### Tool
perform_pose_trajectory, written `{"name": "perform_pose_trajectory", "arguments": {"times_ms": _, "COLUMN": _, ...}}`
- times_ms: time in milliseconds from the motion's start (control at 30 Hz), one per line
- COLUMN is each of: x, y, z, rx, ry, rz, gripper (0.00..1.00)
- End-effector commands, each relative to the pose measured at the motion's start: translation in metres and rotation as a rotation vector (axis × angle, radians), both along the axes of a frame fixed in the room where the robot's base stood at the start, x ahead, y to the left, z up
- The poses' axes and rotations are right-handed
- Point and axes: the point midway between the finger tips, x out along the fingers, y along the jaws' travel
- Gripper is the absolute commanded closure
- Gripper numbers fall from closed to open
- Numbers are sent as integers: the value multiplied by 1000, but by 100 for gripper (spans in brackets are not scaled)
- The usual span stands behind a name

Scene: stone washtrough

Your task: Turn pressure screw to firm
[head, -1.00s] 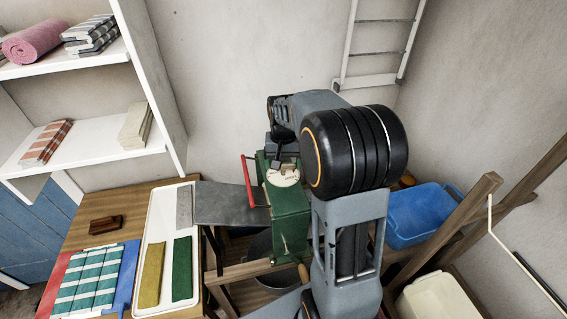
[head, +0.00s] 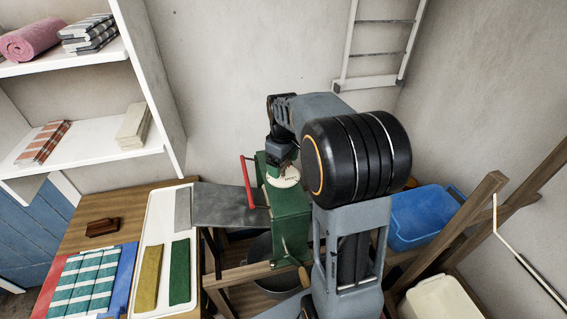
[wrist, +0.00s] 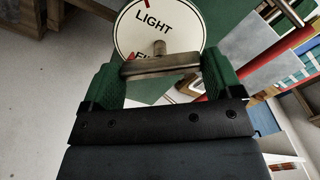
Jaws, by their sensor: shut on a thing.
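The pressure screw's metal T-bar (wrist: 160,65) stands over a round white dial (wrist: 158,30) in the wrist view. The dial reads LIGHT, and a second word starting "FI" is partly hidden behind the bar. Red marks show at the dial's edge and beside the bar. My gripper (wrist: 158,75) is shut on the T-bar, with a green pad at each end of it. In the head view the dial (head: 287,178) sits on top of the green wringer (head: 291,215), under my wrist. The T-bar cannot be made out there.
A red handle (head: 247,183) rises at the wringer's left, beside a grey sloping board (head: 228,205). A white tray (head: 153,240) with folded cloths lies on the table at left. A blue tub (head: 415,222) and wooden beams stand at right.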

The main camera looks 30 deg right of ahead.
Motion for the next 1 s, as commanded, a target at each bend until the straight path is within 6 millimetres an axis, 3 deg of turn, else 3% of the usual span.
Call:
{"name": "perform_pose_trajectory", "arguments": {"times_ms": 600, "x": 0, "y": 0, "z": 1, "rx": 1, "ry": -3, "rz": 566, "gripper": 39}}
{"name": "perform_pose_trajectory", "arguments": {"times_ms": 1000, "x": 0, "y": 0, "z": 1, "rx": 1, "ry": -3, "rz": 804, "gripper": 39}}
